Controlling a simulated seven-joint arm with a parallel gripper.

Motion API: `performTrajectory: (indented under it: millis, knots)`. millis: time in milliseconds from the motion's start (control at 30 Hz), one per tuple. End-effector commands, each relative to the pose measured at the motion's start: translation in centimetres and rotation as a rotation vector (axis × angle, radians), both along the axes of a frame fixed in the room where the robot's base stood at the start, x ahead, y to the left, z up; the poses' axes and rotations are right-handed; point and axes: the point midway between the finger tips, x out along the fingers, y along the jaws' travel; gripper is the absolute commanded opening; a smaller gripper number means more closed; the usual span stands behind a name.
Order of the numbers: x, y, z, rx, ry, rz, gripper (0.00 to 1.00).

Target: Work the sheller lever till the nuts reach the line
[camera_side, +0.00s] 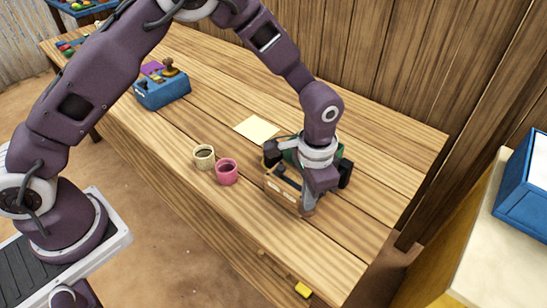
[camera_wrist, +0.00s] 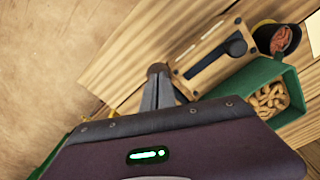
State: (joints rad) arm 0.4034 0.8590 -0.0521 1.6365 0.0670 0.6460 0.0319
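The sheller is a wooden box with a dark lever (camera_wrist: 212,60) on its panel and a green hopper (camera_wrist: 290,82) of peanuts (camera_wrist: 268,98) beside it. In the side view, the sheller's wooden box (camera_side: 283,192) sits near the table's front edge, partly hidden by my arm. My gripper (camera_wrist: 157,76) points down beside the lever's near end. Its fingers look close together, with a brownish rounded tip; I see no lever between them. In the side view, my gripper (camera_side: 307,202) is at the box's front right. A dark cup (camera_wrist: 277,40) holds some nuts; no line can be made out.
A cream cup (camera_side: 204,157) and a pink cup (camera_side: 227,172) stand left of the sheller. A pale yellow sheet (camera_side: 256,129) lies behind them. A blue box (camera_side: 162,90) with small items stands at the far left. The table's right end is clear.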

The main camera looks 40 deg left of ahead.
Motion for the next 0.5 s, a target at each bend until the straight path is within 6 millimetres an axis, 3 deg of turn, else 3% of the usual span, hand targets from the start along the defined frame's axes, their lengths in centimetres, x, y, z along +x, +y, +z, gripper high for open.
performTrajectory:
  millis: [200, 500]
  knots:
    - [0.0, 0.0, 0.2, 0.001, 0.002, 0.000, 0.00]
    - [0.3, 0.0, 3.7, 0.000, 0.000, 0.000, 0.00]
